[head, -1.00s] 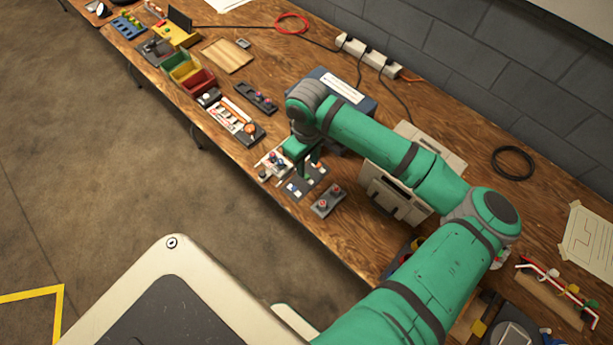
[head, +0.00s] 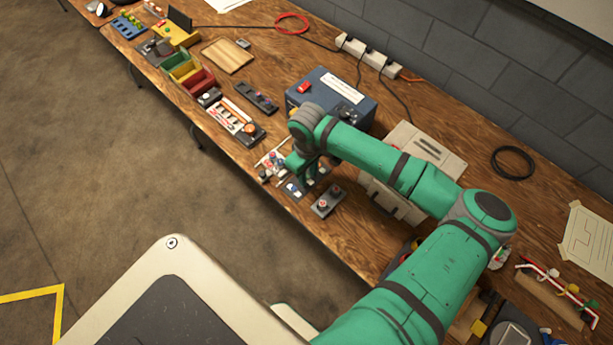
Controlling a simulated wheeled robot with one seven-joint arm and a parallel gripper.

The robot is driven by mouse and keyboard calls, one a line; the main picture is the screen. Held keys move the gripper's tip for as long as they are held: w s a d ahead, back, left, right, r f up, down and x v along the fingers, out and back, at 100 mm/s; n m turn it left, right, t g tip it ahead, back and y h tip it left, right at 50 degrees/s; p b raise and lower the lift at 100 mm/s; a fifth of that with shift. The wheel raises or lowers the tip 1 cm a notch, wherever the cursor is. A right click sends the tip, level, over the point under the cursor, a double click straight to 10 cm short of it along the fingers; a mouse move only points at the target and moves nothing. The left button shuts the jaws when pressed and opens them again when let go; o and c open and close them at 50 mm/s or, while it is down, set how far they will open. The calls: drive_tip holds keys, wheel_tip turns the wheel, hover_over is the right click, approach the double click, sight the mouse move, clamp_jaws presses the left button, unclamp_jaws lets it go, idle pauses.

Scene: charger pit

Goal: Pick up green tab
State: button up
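I cannot make out a green tab in the head view. It may be hidden by my arm or too small to tell. My gripper (head: 302,183) points down over a small dark panel (head: 313,187) with blue and white pieces near the front edge of the bench. The gap between the fingers is too small to judge.
A dark block with red knobs (head: 327,201) stands just right of the panel. A blue box (head: 331,95) with a red switch is behind. A beige case (head: 424,152) lies under my forearm. Green, yellow and red bins (head: 198,82) stand farther left along the wooden bench (head: 345,238).

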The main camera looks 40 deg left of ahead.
clamp_jaws()
drive_tip(key=shift+r, duration=0.1)
